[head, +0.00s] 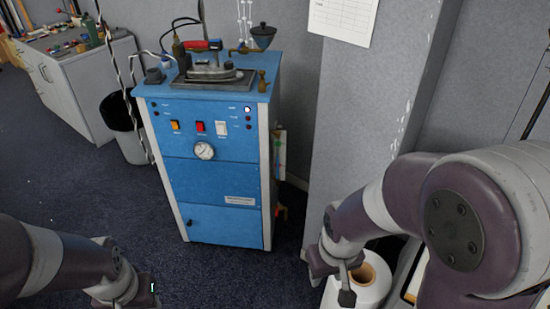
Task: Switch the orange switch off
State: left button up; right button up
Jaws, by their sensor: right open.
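The orange switch (175,125) is on the upper front panel of a blue cabinet (210,175). It is the leftmost of three rocker switches, beside a red switch (200,127) and a white switch (221,128). It is too small to tell which way it is set. My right gripper (331,284) is open at the lower right, apart from the cabinet and to the right of it. My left gripper (142,296) is at the bottom left, partly cut off by the frame edge, well below and in front of the switch. Its jaws cannot be made out.
A round gauge (204,151) sits below the switches. An iron (212,72) with a red handle stands on the cabinet top. A grey wall column (350,110) rises right.

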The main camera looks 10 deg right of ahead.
aim_at(174, 125)
jog(key=i+l+u, duration=0.15)
jog(key=i+u, duration=0.25)
jog(key=i+j+z, duration=0.1)
jog(key=i+j, duration=0.15)
jog(key=i, duration=0.2)
jog(key=i+j+z, duration=0.1)
jog(key=i+j, duration=0.15)
jog(key=i, duration=0.2)
